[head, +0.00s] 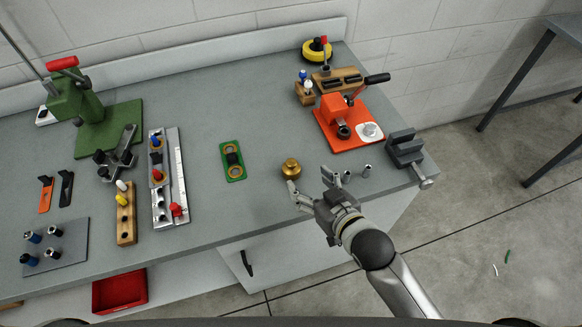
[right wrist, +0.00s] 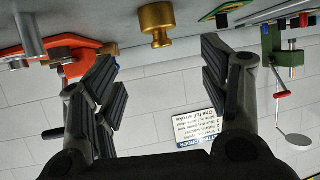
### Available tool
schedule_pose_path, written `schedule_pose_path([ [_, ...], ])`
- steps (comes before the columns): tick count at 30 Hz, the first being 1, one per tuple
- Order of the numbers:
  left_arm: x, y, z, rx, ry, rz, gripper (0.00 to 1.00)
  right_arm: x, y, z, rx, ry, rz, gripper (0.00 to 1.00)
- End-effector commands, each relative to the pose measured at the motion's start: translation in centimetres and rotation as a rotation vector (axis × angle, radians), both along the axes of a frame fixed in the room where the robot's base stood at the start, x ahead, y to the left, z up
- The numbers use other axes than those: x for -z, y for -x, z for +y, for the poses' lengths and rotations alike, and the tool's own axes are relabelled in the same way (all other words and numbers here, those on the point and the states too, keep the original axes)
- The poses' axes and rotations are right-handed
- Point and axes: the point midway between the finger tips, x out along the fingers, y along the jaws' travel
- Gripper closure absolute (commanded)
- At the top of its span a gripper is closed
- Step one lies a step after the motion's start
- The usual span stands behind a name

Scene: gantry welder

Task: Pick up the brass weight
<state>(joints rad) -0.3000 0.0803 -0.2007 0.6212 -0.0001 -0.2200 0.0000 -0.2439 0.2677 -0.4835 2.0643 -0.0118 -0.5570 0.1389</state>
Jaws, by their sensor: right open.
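The brass weight (head: 291,168) is a small gold knobbed cylinder standing on the grey workbench (head: 262,215) near its front edge. In the right wrist view, which is upside down, the brass weight (right wrist: 156,20) shows at the top, beyond and between the fingers. My right gripper (head: 308,180) comes in over the front edge of the bench, with its open fingers close to the weight. In the right wrist view my right gripper (right wrist: 160,82) is spread wide with nothing between its pads. My left gripper is not in view.
A green plate with two rings (head: 234,160) lies left of the weight. Bare bench lies around the weight's left and back.

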Motion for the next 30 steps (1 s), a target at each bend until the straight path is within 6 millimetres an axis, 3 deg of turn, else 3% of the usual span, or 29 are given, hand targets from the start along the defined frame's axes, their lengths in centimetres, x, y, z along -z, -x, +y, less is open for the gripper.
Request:
schedule_pose_path([
  [9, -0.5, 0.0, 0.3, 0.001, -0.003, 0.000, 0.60, 1.3, -3.3, 1.8, -0.004, -0.003, -0.010, 0.31],
  [20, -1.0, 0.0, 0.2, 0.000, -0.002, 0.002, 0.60, 2.2, -5.3, 2.9, -0.005, -0.003, -0.009, 0.31],
  [30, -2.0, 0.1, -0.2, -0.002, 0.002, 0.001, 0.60, 3.7, -8.4, 4.5, -0.004, -0.003, -0.010, 0.31],
])
